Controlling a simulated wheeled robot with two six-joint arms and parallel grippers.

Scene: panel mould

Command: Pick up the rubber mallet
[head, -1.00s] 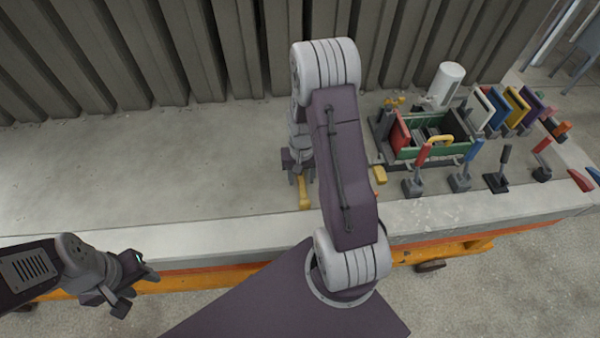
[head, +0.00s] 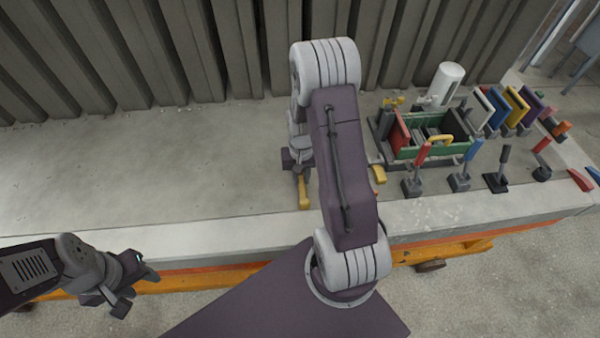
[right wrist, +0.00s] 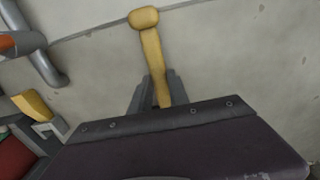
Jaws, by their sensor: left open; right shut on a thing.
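A yellow handle with a rounded, knobbed end (right wrist: 152,52), taken to be the rubber mallet, runs between the grey fingers of my right gripper (right wrist: 157,88). The gripper is shut on it. The far end of the handle goes out of sight behind the gripper body, so no mallet head shows there. In the head view the yellow handle (head: 304,193) shows beside my right arm, over the concrete slab's front part. My right gripper (head: 296,168) is partly hidden by the arm there. My left gripper (head: 134,289) is open and empty, in front of the slab at the lower left.
A green tool carrier (head: 432,150) stands right of my right arm. Upright-handled tools (head: 461,170) stand in front of it, coloured boards (head: 516,108) and a white cylinder (head: 446,82) behind. The concrete slab's left part (head: 130,165) is clear. A corrugated wall (head: 190,50) bounds the back.

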